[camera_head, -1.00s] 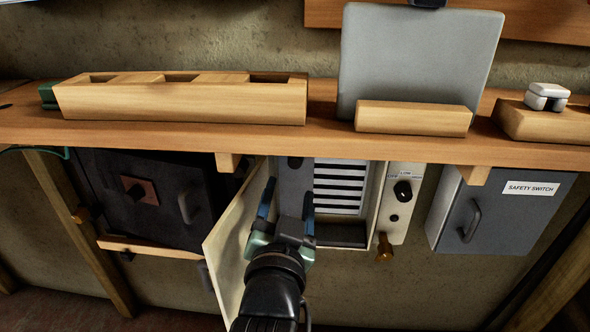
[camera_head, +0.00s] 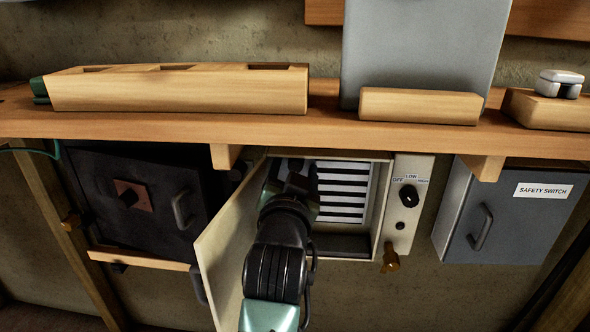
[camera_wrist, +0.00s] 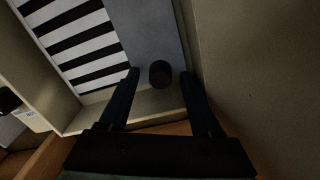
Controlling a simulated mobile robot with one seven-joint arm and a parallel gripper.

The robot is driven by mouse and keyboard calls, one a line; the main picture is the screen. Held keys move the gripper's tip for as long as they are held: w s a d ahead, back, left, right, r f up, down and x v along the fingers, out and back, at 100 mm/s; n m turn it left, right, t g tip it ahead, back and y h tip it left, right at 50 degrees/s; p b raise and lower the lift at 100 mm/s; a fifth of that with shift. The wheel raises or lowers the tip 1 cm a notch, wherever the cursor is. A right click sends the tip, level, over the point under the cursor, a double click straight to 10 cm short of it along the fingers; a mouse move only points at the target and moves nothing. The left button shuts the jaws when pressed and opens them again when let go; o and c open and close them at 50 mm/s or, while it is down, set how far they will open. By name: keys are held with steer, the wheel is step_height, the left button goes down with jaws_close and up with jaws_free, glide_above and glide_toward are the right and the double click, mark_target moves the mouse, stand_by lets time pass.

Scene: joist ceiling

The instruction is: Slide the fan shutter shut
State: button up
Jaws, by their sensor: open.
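The fan shutter (camera_wrist: 150,35) is a flat grey panel with a round black knob (camera_wrist: 159,75), seen in the wrist view. It lies beside the black-and-white slatted grille (camera_wrist: 78,42), whose slats are uncovered; the grille also shows in the head view (camera_head: 343,190). My gripper (camera_wrist: 160,72) is open, its two fingers on either side of the knob in the picture. I cannot tell whether they touch it. In the head view, my arm hides the fingers and most of the shutter.
The pale box door (camera_head: 225,255) stands open at the left of my arm. A control plate (camera_head: 408,210) with a black dial is right of the box. The wooden shelf (camera_head: 330,135) runs above. A dark cabinet (camera_head: 125,190) and a safety switch box (camera_head: 505,215) flank it.

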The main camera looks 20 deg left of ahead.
jaws_close()
steer(key=shift+f, duration=0.1)
stand_by(1.2)
